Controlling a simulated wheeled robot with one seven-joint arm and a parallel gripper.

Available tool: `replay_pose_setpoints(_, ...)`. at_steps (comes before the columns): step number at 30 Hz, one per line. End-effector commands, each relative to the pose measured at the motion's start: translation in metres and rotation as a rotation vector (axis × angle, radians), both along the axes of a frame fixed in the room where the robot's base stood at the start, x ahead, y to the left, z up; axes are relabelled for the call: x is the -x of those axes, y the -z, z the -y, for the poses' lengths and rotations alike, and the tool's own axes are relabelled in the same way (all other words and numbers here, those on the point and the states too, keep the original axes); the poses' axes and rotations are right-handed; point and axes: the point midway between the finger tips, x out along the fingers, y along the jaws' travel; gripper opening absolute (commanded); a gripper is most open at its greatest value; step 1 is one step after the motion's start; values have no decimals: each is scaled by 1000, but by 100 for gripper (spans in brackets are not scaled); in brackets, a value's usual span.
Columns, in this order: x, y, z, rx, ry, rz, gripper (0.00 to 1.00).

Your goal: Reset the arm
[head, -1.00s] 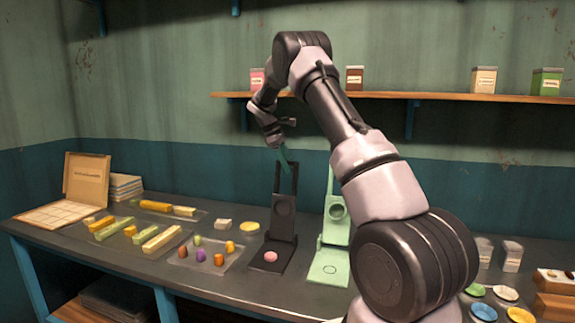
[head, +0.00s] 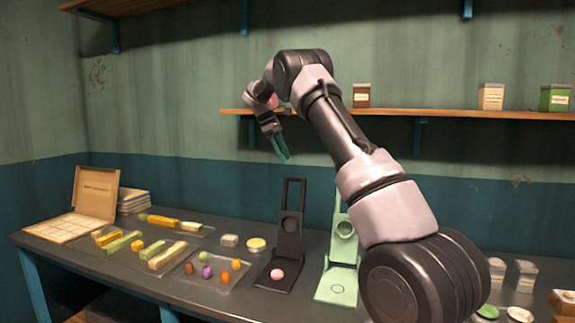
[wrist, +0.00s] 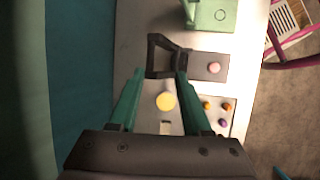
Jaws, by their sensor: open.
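My gripper (head: 281,147) hangs above the back of the table, near the wall and below the wall shelf. Its two teal fingers point down and are apart, with nothing between them. In the wrist view my gripper (wrist: 154,78) is also open and empty, with the table below it. My arm rises from the lower right and bends over toward the back wall.
Below stand a black press (head: 289,230) with a pink piece (head: 277,274) on its base and a green press (head: 341,250). Trays of coloured bars (head: 150,240) and small pieces lie left. The wall shelf (head: 450,117) holds several boxes. A yellow disc (head: 256,244) lies near the black press.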

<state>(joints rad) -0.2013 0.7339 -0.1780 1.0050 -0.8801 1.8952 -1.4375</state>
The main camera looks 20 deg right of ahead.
Motion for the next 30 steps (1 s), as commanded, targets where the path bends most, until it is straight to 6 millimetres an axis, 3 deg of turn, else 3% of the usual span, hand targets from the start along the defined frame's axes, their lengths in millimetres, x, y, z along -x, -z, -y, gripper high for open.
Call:
replay_pose_setpoints(11, 1, -3, -1, -3, 3, 2, 48)
replay_pose_setpoints(16, 20, -28, 4, -42, 54, 58, 48)
replay_pose_setpoints(20, 57, -60, 8, -111, 147, 148, 48)
replay_pose_setpoints(24, 106, -90, 8, -201, 267, 255, 48)
replay_pose_setpoints(30, 182, -118, 2, -335, 451, 399, 48)
